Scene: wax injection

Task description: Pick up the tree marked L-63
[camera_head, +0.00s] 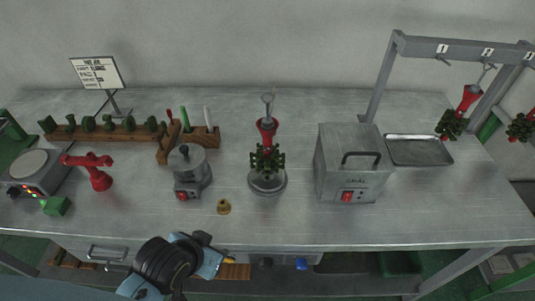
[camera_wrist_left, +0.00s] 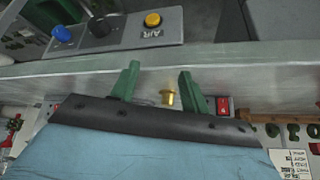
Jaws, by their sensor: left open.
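A dark green tree with a red base and metal hook (camera_head: 267,158) stands upright on a round grey stand in the middle of the table. A second tree (camera_head: 449,124), red base up, hangs from the rack at the right. A third tree (camera_head: 520,127) hangs at the far right edge. No L-63 mark is legible on any of them. My left gripper (camera_head: 207,252) is at the table's front edge, left of and nearer than the standing tree. In the left wrist view its green fingers (camera_wrist_left: 158,82) are apart with nothing held. My right gripper is out of view.
A small brass piece (camera_head: 224,207) sits near the front edge; it shows beyond the fingers in the wrist view (camera_wrist_left: 168,98). A grey pot (camera_head: 191,175) and a metal box (camera_head: 350,165) flank the standing tree. A tray (camera_head: 419,150) lies below the rack (camera_head: 450,47).

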